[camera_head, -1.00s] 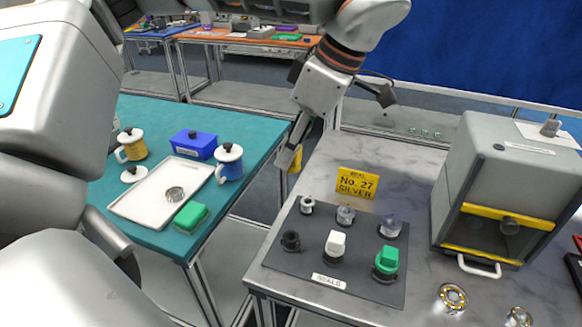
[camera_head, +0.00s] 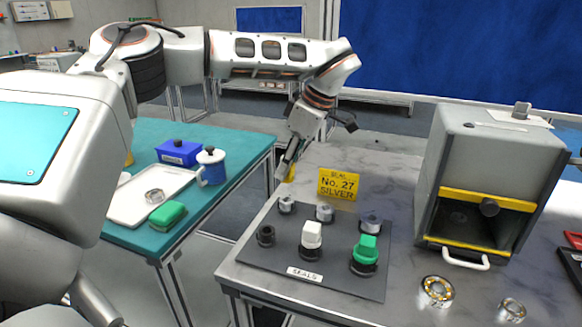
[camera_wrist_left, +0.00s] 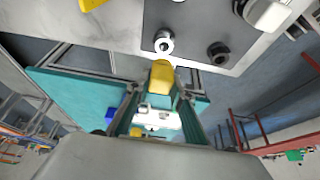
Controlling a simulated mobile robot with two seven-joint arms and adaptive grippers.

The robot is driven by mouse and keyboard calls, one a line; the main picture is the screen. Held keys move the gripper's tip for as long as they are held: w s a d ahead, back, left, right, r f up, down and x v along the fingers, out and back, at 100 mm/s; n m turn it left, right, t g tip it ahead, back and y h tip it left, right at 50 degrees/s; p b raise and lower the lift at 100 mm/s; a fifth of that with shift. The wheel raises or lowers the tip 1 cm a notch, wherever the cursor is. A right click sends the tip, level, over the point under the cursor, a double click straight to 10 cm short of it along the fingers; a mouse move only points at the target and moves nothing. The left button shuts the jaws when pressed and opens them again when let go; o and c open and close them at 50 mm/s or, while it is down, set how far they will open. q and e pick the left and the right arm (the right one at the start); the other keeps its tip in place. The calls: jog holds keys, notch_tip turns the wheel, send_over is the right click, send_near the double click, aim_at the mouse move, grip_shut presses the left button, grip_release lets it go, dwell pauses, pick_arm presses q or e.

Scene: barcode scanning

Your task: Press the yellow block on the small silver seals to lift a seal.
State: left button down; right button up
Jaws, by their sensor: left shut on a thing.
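My left gripper (camera_head: 283,170) is shut on a yellow block (camera_head: 291,173), just off the back left edge of the dark seals mat (camera_head: 330,280). The block also shows between the fingers in the left wrist view (camera_wrist_left: 161,76). Silver-coloured seals stand in the mat's back row: left (camera_head: 287,204), middle (camera_head: 325,213) and right (camera_head: 371,223). The left one is nearest the block and shows just ahead of it in the wrist view (camera_wrist_left: 164,43), apart from it. The front row has a black seal (camera_head: 265,236), a white-topped seal (camera_head: 311,236) and a green-topped seal (camera_head: 366,250). My right gripper is out of view.
A grey box (camera_head: 490,160) with yellow bars stands at right, metal rings (camera_head: 436,290) in front. A teal table (camera_head: 160,240) with a white tray (camera_head: 125,210) is at left, across a gap.

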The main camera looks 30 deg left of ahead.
aim_at(287, 181)
pick_arm(q)
jog(key=shift+f+b, duration=0.5)
notch_tip(287, 181, down, 2)
jog(key=b, duration=0.2)
jog(key=shift+w+f+b, duration=0.1)
jog(key=shift+f+b, duration=0.15)
jog(key=shift+b, duration=0.1)
jog(key=shift+f+b, duration=0.35)
jog(key=shift+b, duration=0.1)
jog(key=shift+r+p, duration=0.3)
jog(key=shift+p, duration=0.3)
jog(key=shift+f, duration=0.25)
jog(key=shift+s, duration=0.2)
jog(key=shift+w+f, duration=0.15)
jog(key=shift+f, duration=0.1)
jog(key=c, duration=2.3)
grip_release()
jog(key=shift+c, duration=0.2)
grip_shut()
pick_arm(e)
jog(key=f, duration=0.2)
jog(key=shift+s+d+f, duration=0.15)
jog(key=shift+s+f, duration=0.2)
